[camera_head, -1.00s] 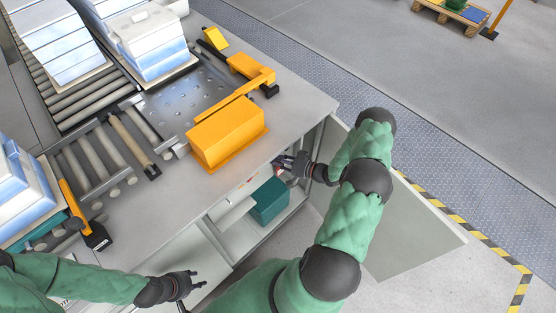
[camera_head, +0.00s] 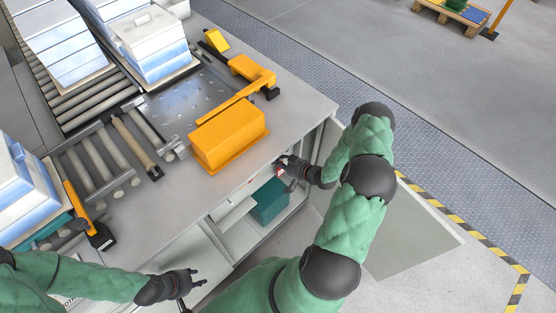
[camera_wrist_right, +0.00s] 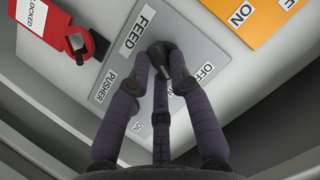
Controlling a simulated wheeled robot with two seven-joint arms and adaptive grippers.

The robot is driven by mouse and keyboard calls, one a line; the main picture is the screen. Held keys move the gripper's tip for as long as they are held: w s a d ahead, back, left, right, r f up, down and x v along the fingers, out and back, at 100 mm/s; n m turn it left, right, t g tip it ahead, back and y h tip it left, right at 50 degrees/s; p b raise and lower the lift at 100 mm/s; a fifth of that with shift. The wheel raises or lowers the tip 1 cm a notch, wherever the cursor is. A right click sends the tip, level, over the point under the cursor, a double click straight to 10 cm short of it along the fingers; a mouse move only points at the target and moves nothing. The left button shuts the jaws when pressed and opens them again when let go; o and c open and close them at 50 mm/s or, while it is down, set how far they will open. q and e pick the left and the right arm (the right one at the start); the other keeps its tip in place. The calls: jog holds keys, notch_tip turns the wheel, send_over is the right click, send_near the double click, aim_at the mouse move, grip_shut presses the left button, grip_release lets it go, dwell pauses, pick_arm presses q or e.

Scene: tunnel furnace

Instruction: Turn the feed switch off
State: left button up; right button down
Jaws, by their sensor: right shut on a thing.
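The feed switch (camera_wrist_right: 158,50) is a dark knob on a grey panel (camera_wrist_right: 190,30) in the right wrist view. A FEED label (camera_wrist_right: 137,31) sits beside it, and an OFF label (camera_wrist_right: 205,73) is on its other side. My right gripper (camera_wrist_right: 162,78) is shut on the knob, its fingers around it and hiding part of it, so its exact pointing is hard to read. In the head view my right gripper (camera_head: 287,165) reaches into the open cabinet under the counter. My left gripper (camera_head: 190,283) is apart from the cabinet, with its fingers spread and empty.
A PUSHER label (camera_wrist_right: 105,86) is below FEED.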

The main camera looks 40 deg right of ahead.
jog(key=n+h, duration=0.2)
jog(key=n, duration=0.1)
jog(key=shift+a+r, duration=0.1)
jog(key=shift+a, duration=0.1)
dwell(0.5)
jog(key=c, duration=1.4)
grip_release()
jog(key=a+v, duration=0.1)
jog(key=v, duration=1.1)
jog(key=shift+d, duration=0.3)
